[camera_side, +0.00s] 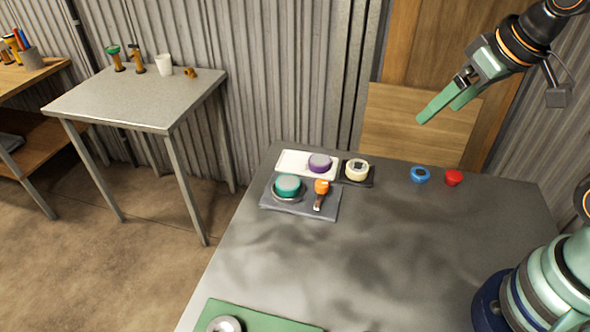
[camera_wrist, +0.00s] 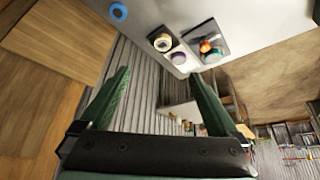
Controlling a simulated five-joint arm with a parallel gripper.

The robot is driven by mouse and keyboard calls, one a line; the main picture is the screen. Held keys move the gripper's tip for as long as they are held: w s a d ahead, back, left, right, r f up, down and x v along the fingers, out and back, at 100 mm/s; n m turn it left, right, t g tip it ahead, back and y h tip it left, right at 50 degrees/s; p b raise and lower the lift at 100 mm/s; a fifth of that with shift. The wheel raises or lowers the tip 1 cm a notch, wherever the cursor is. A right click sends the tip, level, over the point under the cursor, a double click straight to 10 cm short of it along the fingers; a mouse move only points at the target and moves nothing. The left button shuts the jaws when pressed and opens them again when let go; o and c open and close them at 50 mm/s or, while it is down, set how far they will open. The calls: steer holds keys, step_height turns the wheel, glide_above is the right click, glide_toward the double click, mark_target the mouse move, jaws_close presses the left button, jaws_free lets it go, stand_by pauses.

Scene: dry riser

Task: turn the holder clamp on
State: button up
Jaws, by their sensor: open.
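My gripper (camera_side: 438,114) is open and empty, raised high above the far right of the grey table. Its two green fingers stand apart in the wrist view (camera_wrist: 159,74). On a grey plate (camera_side: 328,211) near the table's far left edge are a teal round piece (camera_side: 288,185) in a ring and an orange knob (camera_side: 321,186) with a dark, pale-tipped stem. The orange knob also shows in the wrist view (camera_wrist: 205,47). I cannot tell for certain which piece is the holder clamp, or its setting. My gripper is well away from these pieces.
A white tray (camera_side: 292,161) with a purple piece (camera_side: 319,163) and a cream round piece (camera_side: 356,169) on a dark base stand behind. A blue ring (camera_side: 420,174) and a red piece (camera_side: 453,177) lie right. A green mat (camera_side: 262,317) is at front. The table's middle is clear.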

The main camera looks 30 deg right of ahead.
steer(key=shift+w, duration=0.1)
steer(key=c, duration=0.3)
steer(key=n+g, duration=0.4)
steer(key=g, duration=0.2)
glide_above(322, 183)
step_height(322, 183, down, 9)
step_height(322, 183, down, 12)
jaws_close()
